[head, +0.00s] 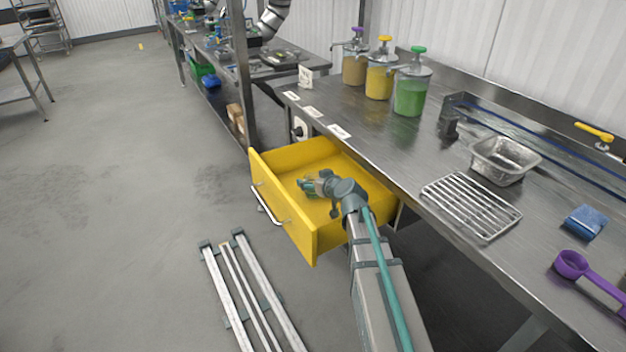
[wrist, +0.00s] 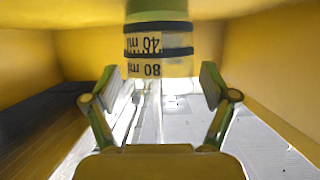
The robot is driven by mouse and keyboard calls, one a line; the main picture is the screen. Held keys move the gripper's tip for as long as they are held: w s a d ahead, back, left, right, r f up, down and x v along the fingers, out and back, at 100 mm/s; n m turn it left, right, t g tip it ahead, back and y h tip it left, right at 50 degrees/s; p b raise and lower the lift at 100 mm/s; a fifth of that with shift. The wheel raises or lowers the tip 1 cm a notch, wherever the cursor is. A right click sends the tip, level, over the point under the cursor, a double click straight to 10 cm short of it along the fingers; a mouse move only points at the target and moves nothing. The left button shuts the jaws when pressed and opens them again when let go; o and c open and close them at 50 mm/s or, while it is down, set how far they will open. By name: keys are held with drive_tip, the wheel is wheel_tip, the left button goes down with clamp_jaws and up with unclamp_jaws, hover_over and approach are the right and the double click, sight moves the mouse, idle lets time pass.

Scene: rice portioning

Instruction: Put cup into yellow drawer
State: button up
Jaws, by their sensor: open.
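The yellow drawer (head: 312,235) is pulled out from under the steel counter. My gripper (head: 304,184) is inside the drawer's outline, pointing left. In the wrist view, my gripper (wrist: 162,88) is open, with one finger on each side. A clear cup (wrist: 158,58) with black bands and "40 ml" and "80 ml" labels is just beyond the fingertips, between them in the picture. Yellow drawer walls surround it there. Its top runs out of the frame. I cannot tell whether the cup touches the drawer floor. In the head view the cup is too small to tell from the gripper.
On the counter (head: 372,128) are pump jars (head: 410,95), a metal tray (head: 503,160), a wire rack (head: 470,205), a blue sponge (head: 586,222) and a purple scoop (head: 573,264). The drawer's front panel and side walls stand around my gripper.

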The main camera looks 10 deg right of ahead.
drive_tip(key=shift+r, duration=0.15)
drive_tip(key=shift+s+r, duration=0.1)
drive_tip(key=shift+s, duration=0.1)
drive_tip(key=v, duration=0.7)
drive_tip(key=shift+d, duration=0.1)
